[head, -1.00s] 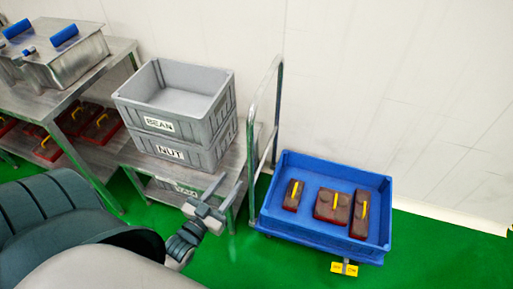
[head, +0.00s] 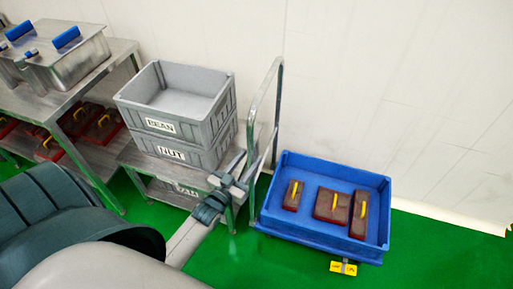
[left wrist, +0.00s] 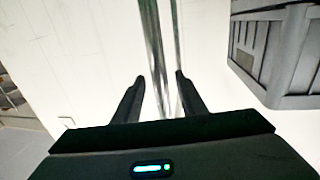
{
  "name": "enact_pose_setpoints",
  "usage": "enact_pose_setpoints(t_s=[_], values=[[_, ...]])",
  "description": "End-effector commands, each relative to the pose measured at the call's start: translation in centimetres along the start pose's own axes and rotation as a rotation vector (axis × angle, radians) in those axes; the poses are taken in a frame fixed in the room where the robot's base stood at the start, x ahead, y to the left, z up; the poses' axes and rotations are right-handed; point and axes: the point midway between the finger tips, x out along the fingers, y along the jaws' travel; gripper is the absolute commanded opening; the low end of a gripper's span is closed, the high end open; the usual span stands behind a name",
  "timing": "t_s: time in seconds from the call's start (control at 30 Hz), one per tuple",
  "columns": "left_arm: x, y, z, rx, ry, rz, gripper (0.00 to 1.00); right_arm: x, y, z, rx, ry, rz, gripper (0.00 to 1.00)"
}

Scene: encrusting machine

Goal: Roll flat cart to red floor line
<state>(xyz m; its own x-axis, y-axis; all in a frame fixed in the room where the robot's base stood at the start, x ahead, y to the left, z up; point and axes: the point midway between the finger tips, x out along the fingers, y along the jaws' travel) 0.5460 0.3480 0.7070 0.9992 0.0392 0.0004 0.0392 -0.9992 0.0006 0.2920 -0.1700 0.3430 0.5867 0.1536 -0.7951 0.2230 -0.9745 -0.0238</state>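The flat cart is a low blue deck (head: 310,235) on the green floor at the right of the head view. Its metal push handle (head: 280,95) rises at its left end. My left gripper (head: 253,164) is at the handle's left upright, fingers pointing toward it. In the left wrist view, metal bars (left wrist: 155,45) run between the two spread fingers (left wrist: 159,77). Contact cannot be told. My right gripper is not in view. No red floor line shows.
Three dark-red blocks with yellow handles, one of them here (head: 292,196), lie in the cart. Stacked grey crates (head: 220,118) stand on a low metal stand left of the handle. A metal table (head: 95,75) is further left. Green floor (head: 440,250) is clear at right.

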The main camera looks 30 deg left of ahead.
Motion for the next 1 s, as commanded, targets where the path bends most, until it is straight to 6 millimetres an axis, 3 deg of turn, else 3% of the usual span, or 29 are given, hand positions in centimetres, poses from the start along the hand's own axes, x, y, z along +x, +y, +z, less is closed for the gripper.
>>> enact_pose_setpoints(t_s=[0.1,0.3,0.8,0.97,1.0], values=[[2.2,0.0,-0.1,0.0,0.001,0.0,0.38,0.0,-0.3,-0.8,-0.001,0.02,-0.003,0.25],[4.6,0.0,-0.1,0.0,0.0,0.0,0.38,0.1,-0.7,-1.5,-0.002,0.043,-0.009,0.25],[5.7,0.0,0.0,0.001,0.0,0.0,0.38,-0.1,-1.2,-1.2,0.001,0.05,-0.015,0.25],[5.7,0.0,0.0,0.001,0.0,0.0,0.02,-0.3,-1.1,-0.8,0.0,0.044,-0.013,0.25],[5.7,0.0,0.0,0.001,0.0,0.0,0.0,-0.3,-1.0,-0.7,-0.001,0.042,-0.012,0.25]])
